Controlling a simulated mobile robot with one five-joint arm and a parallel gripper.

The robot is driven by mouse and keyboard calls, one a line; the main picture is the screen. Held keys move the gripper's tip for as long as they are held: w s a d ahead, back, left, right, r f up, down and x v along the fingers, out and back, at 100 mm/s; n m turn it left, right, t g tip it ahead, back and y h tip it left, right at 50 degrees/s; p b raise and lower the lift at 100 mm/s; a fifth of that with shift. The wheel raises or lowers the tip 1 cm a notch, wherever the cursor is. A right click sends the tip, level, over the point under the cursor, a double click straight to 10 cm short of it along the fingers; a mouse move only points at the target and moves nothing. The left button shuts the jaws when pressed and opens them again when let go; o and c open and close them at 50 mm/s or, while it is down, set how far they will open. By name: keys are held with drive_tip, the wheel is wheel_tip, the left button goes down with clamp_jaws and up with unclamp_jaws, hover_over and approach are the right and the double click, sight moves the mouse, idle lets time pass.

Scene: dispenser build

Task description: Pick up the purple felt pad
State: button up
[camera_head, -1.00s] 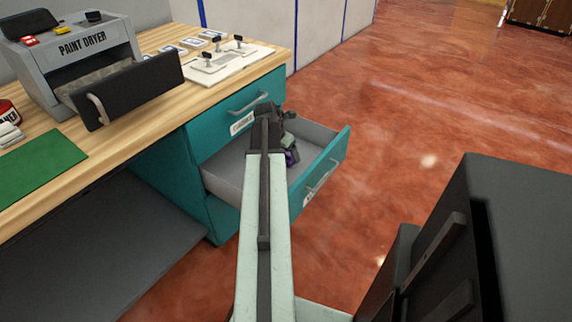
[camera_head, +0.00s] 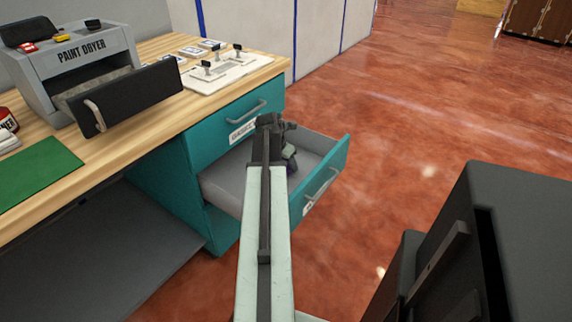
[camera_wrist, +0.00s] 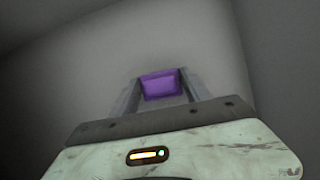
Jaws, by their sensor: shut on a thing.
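The purple felt pad (camera_wrist: 161,85) is between the two fingers of my gripper (camera_wrist: 160,92) in the wrist view, with the grey drawer interior around it. My gripper is shut on the pad. In the head view my gripper (camera_head: 289,165) is inside the open lower drawer (camera_head: 228,184) of the teal cabinet. I cannot tell whether the pad touches the drawer floor.
A wooden bench top (camera_head: 135,146) carries a paint dryer (camera_head: 80,62) with its front tray out, a green mat (camera_head: 38,172) and a white board (camera_head: 224,76) with black handles. The closed upper drawer (camera_head: 232,130) is above the open one.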

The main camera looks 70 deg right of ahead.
wheel_tip(320, 180, up, 10)
drive_tip(key=p, duration=0.8)
drive_tip(key=shift+f+p, duration=0.25)
drive_tip(key=shift+p, duration=0.1)
drive_tip(key=shift+f, duration=0.15)
